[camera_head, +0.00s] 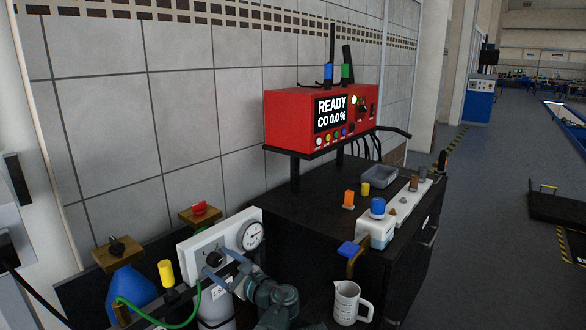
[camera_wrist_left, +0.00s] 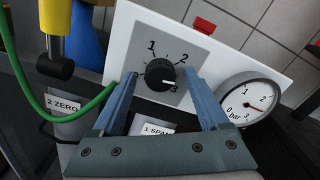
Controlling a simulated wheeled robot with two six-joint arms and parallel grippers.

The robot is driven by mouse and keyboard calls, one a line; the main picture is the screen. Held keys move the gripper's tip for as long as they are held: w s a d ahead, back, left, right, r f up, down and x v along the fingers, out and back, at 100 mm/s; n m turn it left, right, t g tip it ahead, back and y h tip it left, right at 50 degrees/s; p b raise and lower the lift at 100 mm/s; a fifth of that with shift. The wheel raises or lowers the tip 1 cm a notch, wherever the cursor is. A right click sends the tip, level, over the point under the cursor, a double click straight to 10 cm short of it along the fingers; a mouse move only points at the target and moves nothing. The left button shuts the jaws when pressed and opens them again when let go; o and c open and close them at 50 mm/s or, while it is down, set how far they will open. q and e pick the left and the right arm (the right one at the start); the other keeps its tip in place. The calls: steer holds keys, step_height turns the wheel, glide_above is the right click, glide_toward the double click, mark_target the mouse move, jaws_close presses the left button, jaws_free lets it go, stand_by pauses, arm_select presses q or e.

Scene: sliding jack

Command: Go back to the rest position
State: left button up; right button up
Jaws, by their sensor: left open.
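My left gripper (camera_head: 222,274) is in front of the white valve panel (camera_head: 190,245) in the head view. In the left wrist view its two blue-grey fingers (camera_wrist_left: 160,88) stand open on either side of a black rotary knob (camera_wrist_left: 160,74). The knob sits on a grey dial plate marked 1, 2 and 3, and its white mark points right, near the 3. I cannot tell whether the fingers touch the knob or its plate. My right gripper is not in view.
A round pressure gauge (camera_head: 250,236) sits right of the knob. A green hose (camera_head: 185,322) and yellow-topped fitting (camera_head: 166,272) are to the left. A red analyser (camera_head: 320,119) reads READY, CO 0.0 %. A black cabinet (camera_head: 285,205) and white jug (camera_head: 351,303) stand right of my left gripper.

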arm_select(q)
steer(key=n, duration=0.6)
steer(key=shift+n, duration=0.4)
